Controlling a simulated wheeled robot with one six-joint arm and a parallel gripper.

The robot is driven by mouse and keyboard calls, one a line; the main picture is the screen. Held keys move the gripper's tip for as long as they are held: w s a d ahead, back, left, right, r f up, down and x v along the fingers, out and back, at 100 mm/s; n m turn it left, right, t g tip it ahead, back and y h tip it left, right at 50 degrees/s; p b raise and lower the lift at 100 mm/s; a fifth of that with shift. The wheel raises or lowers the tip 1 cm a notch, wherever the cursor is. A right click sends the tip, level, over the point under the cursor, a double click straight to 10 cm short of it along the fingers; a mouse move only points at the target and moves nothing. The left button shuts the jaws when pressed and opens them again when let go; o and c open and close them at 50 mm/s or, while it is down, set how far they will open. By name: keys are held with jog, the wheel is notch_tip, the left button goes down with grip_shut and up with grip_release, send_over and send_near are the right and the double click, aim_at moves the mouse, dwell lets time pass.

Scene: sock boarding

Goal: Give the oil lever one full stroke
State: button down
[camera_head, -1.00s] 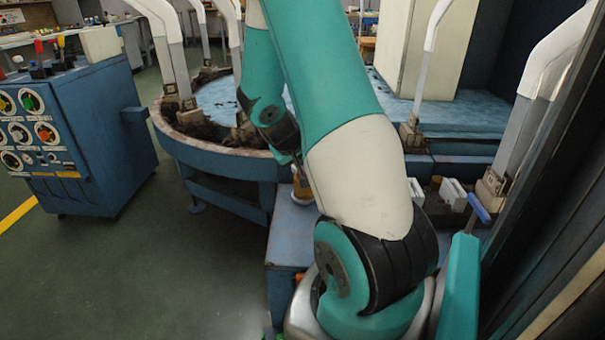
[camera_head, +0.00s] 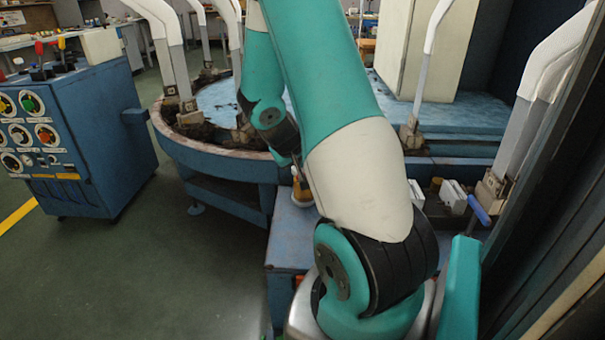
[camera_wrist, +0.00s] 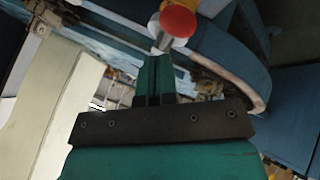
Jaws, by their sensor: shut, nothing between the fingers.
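The oil lever shows in the wrist view as a red ball knob (camera_wrist: 178,21) on a short metal stem, just past my fingertips. My gripper (camera_wrist: 154,62) is shut, with its two teal fingers side by side and nothing between them. The tips overlap the foot of the stem in the picture; I cannot tell if they touch it. In the head view my arm hides the lever, and my gripper is mostly behind it. An amber container (camera_head: 302,190) stands on the blue bench beside my arm, partly hidden.
A round blue table (camera_head: 215,158) with white forms stands behind the bench. A blue control cabinet (camera_head: 95,150) is at left. A blue handle (camera_head: 480,210) and white blocks (camera_head: 452,196) are at right, near a dark panel. Floor at lower left is clear.

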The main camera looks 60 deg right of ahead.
dwell(0.8)
jog(key=shift+f, duration=0.45)
jog(key=shift+s+a+f+b, duration=0.1)
jog(key=shift+a+f+b, duration=0.05)
jog(key=shift+f+b, duration=0.95)
jog(key=shift+s+a+f+b, duration=0.1)
jog(key=shift+a+f+b, duration=0.05)
jog(key=shift+f+b, duration=0.9)
dwell(1.9)
jog(key=shift+p, duration=0.3)
dwell(0.3)
jog(key=shift+w+d+r+p, duration=0.1)
jog(key=shift+d+r+p, duration=0.05)
jog(key=shift+r+p, duration=1.1)
jog(key=shift+w+d+r+p, duration=0.1)
jog(key=shift+d+r+p, duration=0.05)
jog(key=shift+r+p, duration=1.1)
jog(key=shift+r, duration=0.15)
jog(key=r+p, duration=0.4)
jog(key=r, duration=0.1)
jog(key=shift+w+d, duration=0.1)
jog(key=shift+d, duration=0.15)
